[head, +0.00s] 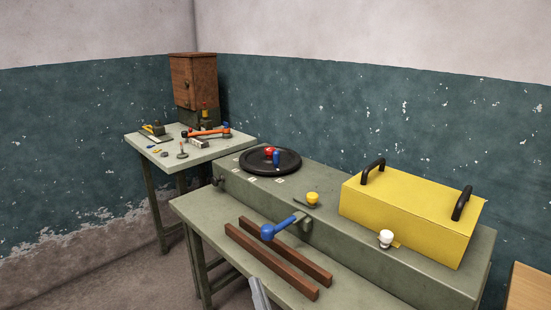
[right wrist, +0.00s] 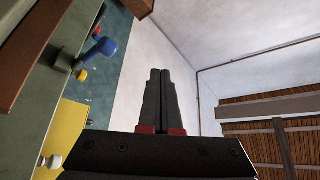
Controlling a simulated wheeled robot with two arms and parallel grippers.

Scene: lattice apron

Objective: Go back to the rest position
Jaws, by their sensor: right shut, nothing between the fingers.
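My right gripper (right wrist: 160,72) shows in the right wrist view, its two dark fingers together with nothing between them. It points toward the pale wall and ceiling, clear of any object. In the head view only a narrow grey piece, seemingly of my right arm, shows at the bottom edge, in front of the near bench (head: 212,221). My left gripper is in neither view.
The bench bears two brown bars (head: 262,262), a blue-knobbed lever (head: 283,226), a black disc (head: 255,168) and a yellow box (head: 408,217) with black handles. A side table (head: 205,153) at the back left holds tools and a wooden cabinet (head: 194,80). Floor is clear at the lower left.

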